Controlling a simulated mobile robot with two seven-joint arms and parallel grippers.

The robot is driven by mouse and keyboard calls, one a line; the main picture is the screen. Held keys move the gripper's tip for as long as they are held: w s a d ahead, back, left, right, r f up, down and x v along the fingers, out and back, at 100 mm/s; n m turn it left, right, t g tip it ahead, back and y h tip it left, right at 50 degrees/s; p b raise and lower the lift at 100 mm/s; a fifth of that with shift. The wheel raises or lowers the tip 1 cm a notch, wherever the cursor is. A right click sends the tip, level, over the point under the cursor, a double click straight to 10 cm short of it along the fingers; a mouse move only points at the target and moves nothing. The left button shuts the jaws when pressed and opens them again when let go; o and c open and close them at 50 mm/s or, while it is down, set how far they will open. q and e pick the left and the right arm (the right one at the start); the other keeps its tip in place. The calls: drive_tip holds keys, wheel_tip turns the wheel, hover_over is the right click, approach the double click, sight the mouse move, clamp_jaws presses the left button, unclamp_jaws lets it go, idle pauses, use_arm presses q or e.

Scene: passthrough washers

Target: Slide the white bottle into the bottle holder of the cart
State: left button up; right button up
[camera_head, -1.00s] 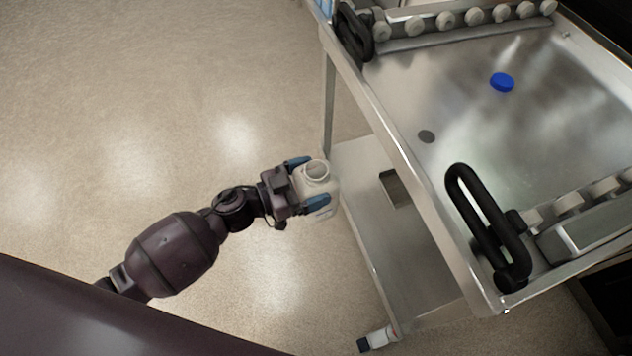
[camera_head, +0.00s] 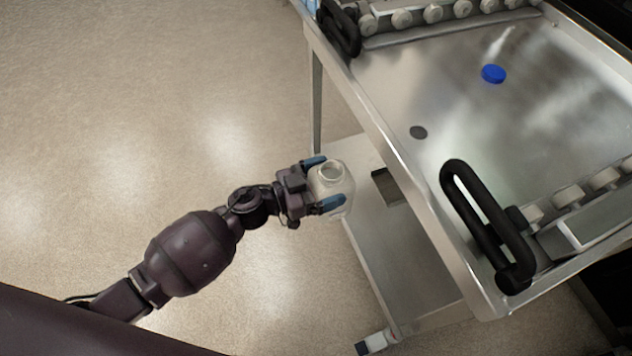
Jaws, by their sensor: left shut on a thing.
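My left gripper (camera_head: 326,186) is shut on the white bottle (camera_head: 341,187), with one blue-tipped finger on each side of it. The bottle has an open mouth facing up toward the camera and no cap on it. It is held beside the cart's left side, over the edge of the lower shelf in the picture. The metal cart (camera_head: 440,180) fills the right of the view. A dark rectangular opening (camera_head: 387,187) shows on the lower shelf, just right of the bottle; I cannot tell whether it is the bottle holder. My right gripper is not in view.
A blue cap (camera_head: 493,74) lies on the cart's top. Black handles (camera_head: 485,225) and (camera_head: 341,27) stand at the cart's near and far ends. Rows of pale round knobs (camera_head: 432,14) line both ends. The cart's top edge overhangs the lower shelf (camera_head: 400,255). The floor at left is clear.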

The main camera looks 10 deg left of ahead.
sight(350, 175)
use_arm(q)
drive_tip(key=shift+x, duration=0.75)
drive_tip(key=shift+b+x, duration=0.3)
drive_tip(key=shift+x, duration=0.75)
drive_tip(key=x, duration=0.4)
drive_tip(key=shift+w+d, duration=0.2)
drive_tip(key=shift+d, duration=0.1)
drive_tip(key=x, duration=1)
drive_tip(key=shift+d+b, duration=0.2)
drive_tip(key=shift+b, duration=0.1)
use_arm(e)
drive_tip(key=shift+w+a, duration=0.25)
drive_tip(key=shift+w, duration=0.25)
use_arm(q)
drive_tip(key=shift+w, duration=0.1)
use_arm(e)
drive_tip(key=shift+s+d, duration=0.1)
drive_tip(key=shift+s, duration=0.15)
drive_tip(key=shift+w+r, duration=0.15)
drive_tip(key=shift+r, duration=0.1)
